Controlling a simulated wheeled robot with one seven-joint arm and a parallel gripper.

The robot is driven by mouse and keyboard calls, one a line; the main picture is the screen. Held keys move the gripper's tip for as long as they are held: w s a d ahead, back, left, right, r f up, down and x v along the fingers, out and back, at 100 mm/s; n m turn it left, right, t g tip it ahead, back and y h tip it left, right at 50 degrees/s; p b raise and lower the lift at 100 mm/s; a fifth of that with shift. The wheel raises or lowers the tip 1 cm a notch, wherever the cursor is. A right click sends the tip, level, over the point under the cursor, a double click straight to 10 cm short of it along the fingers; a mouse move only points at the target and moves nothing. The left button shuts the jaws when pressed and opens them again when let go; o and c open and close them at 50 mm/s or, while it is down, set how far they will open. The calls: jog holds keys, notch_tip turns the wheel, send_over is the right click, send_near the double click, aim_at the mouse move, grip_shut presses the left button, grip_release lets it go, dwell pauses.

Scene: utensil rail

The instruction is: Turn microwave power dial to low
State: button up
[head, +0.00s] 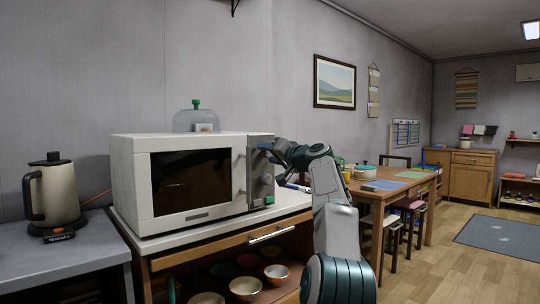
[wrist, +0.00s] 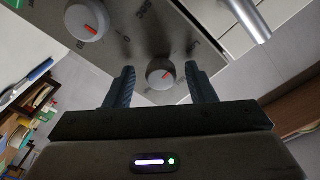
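The white microwave (head: 128,180) stands on a counter with its dark door shut; its grey control panel (head: 257,188) is at the right. I cannot tell from the blurred markings which one sets power. My gripper (wrist: 160,70) is open, its fingers on either side of the nearer dial, with gaps visible. In the head view my gripper (head: 268,150) is at the panel's upper part, partly hiding it.
The microwave's bar handle (wrist: 248,18) is close to the fingers. A kettle (head: 55,195) stands on the left counter. A glass dome (head: 196,121) sits on top of the microwave. A wooden table (head: 372,194) with dishes and a blue-topped item is behind my arm.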

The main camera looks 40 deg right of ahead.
jog(key=s+b, duration=0.3)
jog(key=s, duration=1)
jog(key=shift+s+d, duration=0.2)
jog(key=shift+s, duration=0.2)
jog(key=shift+w+a, duration=0.1)
jog(key=w+a+f+n+g+y+p, duration=0.1)
jog(key=w+a+g+p, duration=0.2)
jog(key=a+p, duration=0.6)
jog(key=w+a+n+g+y+p, duration=0.1)
jog(key=w+a+g+p, duration=0.2)
jog(key=a, duration=0.9)
jog(key=s+a+f+n+g+p, duration=0.15)
jog(key=s+a+g+p, duration=0.25)
jog(key=s+a+p, duration=0.5)
jog(key=s+a+n+g+h+p, duration=0.1)
jog(key=s+a+p, duration=0.2)
jog(key=s+p, duration=0.3)
jog(key=s+a+f+n+g+p, duration=0.1)
jog(key=s+a+n+g+p, duration=0.1)
jog(key=s+a+p, duration=0.2)
jog(key=s+a+n+g+h+p, duration=0.1)
jog(key=s+a+g+p, duration=0.1)
jog(key=s+p, duration=0.6)
jog(key=shift+s+a+f+n+h, duration=0.15)
jog(key=shift+s+a+n+h, duration=0.2)
jog(key=shift+s+a, duration=0.55)
